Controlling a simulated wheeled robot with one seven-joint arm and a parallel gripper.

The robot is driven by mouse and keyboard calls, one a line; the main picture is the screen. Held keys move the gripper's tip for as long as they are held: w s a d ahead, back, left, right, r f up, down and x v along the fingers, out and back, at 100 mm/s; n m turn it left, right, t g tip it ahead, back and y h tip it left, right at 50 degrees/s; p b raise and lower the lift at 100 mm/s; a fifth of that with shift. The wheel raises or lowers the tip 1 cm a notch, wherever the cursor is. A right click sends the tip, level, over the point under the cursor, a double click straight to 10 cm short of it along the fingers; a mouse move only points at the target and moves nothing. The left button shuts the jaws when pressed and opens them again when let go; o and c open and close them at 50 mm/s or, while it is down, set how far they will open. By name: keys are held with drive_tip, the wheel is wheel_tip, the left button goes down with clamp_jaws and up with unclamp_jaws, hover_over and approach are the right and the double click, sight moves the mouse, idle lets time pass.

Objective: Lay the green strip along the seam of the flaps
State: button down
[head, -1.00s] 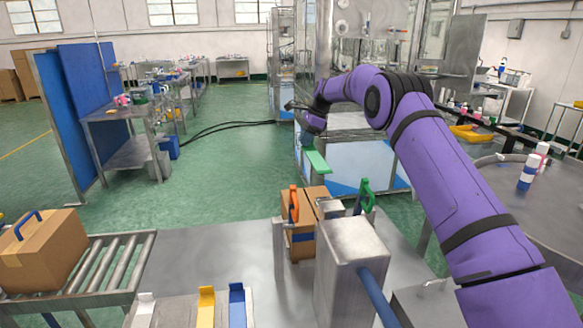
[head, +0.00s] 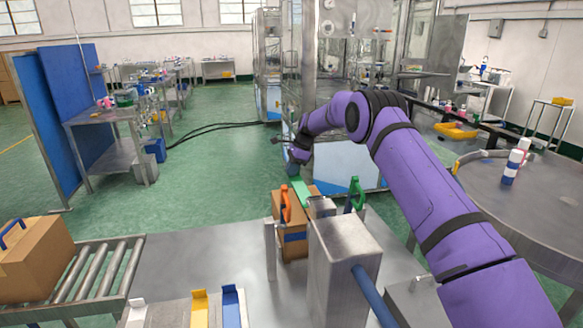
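The green strip (head: 301,192) is just above or at the top of the cardboard carton (head: 295,246), slanting along it between the orange clip (head: 285,204) and the green clip (head: 356,194). I cannot tell whether it touches the flaps. My gripper (head: 300,168) is over the strip's far end. Its fingers are too small to make out, but the strip has travelled with it, so it is shut on the strip. The seam is mostly hidden by the strip, the clips and the metal housing (head: 345,240) in front.
The steel housing and a post (head: 270,250) stand close to the carton. Yellow (head: 199,308) and blue (head: 231,305) holders are at the front. Another carton (head: 35,262) sits on rollers (head: 98,268) at left. A round table (head: 530,205) with bottles is at right.

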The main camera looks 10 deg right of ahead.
drive_tip(key=shift+f, duration=2.45)
drive_tip(key=c, duration=1.2)
unclamp_jaws()
drive_tip(key=shift+c, duration=0.2)
drive_tip(key=v, duration=1)
drive_tip(key=shift+d+r, duration=0.25)
drive_tip(key=shift+r, duration=0.1)
